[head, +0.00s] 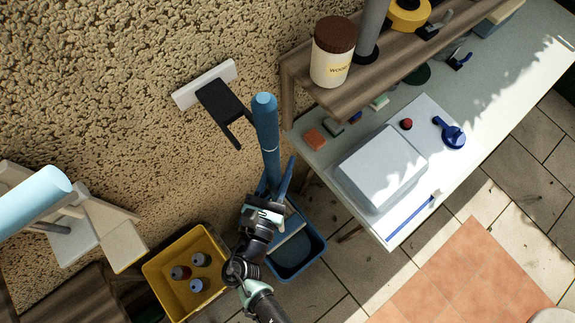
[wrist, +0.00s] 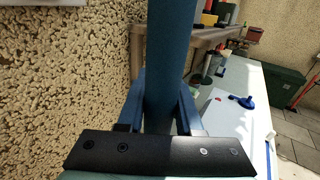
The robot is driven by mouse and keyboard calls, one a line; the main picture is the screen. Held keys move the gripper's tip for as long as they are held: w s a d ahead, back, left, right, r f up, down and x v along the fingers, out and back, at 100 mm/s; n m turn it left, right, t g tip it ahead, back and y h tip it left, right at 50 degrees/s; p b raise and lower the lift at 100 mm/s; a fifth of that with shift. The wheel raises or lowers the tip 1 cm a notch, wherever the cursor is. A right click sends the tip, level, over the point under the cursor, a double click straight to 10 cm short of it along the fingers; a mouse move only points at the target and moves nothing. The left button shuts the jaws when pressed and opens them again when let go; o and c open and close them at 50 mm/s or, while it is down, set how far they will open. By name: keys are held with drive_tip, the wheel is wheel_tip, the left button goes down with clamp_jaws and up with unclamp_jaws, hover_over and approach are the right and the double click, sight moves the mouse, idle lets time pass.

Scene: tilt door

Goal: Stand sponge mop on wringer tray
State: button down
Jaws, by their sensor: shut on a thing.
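The sponge mop's blue handle (head: 266,130) rises upright, or nearly so, beside the pebbled wall. My gripper (head: 275,182) is shut on the handle; in the wrist view, the blue fingers of my gripper (wrist: 163,108) stand either side of the thick blue shaft (wrist: 172,55). The mop's lower end is hidden behind my gripper and arm. A blue tray (head: 317,246), which looks like the wringer tray, is on the floor just below and right of my gripper. A pale grey piece shows inside it. I cannot tell whether the mop touches the tray.
A black forked holder (head: 220,105) on a white wall plate is close left of the handle's top, empty. A yellow crate (head: 157,272) with several cans stands left of the tray. A workbench (head: 389,237) and wooden shelf (head: 345,100) are close on the right.

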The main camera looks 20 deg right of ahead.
drive_tip(key=w+a+f+b, duration=0.2)
drive_tip(key=w+b, duration=0.3)
drive_tip(key=w, duration=0.4)
drive_tip(key=shift+a+f+b, duration=0.25)
drive_tip(key=shift+a+b, duration=0.05)
drive_tip(key=shift+a, duration=0.6)
drive_tip(key=shift+w+f+b, duration=0.1)
drive_tip(key=shift+f+b, duration=0.3)
drive_tip(key=shift+f, duration=0.05)
idle(0.3)
drive_tip(key=c, duration=0.6)
unclamp_jaws()
drive_tip(key=o, duration=0.4)
drive_tip(key=b+v, duration=0.3)
drive_tip(key=v, duration=1)
drive_tip(key=shift+f, duration=0.1)
